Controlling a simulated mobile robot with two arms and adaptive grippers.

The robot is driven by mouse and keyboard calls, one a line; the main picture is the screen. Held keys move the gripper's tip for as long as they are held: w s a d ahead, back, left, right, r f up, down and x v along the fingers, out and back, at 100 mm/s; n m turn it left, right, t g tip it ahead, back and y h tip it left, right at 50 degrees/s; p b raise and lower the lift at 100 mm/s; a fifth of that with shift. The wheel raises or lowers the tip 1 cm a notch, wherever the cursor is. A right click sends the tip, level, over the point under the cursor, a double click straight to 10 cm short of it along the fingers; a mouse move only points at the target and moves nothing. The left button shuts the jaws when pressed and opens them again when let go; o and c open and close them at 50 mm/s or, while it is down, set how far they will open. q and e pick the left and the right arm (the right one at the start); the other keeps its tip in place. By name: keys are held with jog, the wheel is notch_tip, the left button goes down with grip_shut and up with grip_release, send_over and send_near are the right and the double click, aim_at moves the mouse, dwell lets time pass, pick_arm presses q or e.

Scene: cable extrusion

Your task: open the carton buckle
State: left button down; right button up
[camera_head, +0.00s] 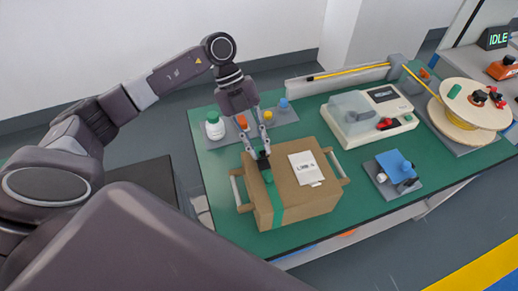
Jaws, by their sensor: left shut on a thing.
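A brown carton (312,197) stands on the green table, with a white label (306,168) on its top and pale handles at its sides. A green strap (275,205) runs over its left part and down the front. A dark buckle (263,161) sits on the strap at the top. My left gripper (258,150) points down over the carton's back left edge and is shut on the buckle; the fingertips partly hide it. My right gripper does not show.
Behind the carton, a grey tray holds a white bottle (214,126) with a green cap and small coloured items. A white machine (372,121), a blue device (394,165) and a cable spool (466,108) stand to the right.

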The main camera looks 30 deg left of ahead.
pick_arm(q)
jog(key=shift+w+a+f+g+h+b, duration=0.2)
jog(key=shift+w+g+h+b, duration=0.2)
jog(key=shift+h, duration=0.2)
jog(key=shift+w+a+f+g+h+b, duration=0.1)
jog(key=shift+w+a+g+h+b, duration=0.2)
jog(key=shift+g+h, duration=0.25)
jog(key=shift+w+a+f+n+g+h+b, duration=0.1)
jog(key=shift+a+f+n+g+h+b, duration=0.1)
jog(key=shift+g+h+b, duration=0.3)
jog(key=shift+w+a+f+n+g+h+b, duration=0.1)
jog(key=shift+n+h+b, duration=0.15)
jog(key=shift+b, duration=0.4)
jog(key=shift+w+a+f+g+h+b, duration=0.1)
jog(key=shift+w+a+g+h+b, duration=0.1)
jog(key=shift+g+h+b, duration=0.7)
jog(key=shift+t, duration=0.25)
jog(key=c, duration=1.9)
grip_release()
jog(key=shift+c, duration=0.2)
notch_tip(320, 180, up, 10)
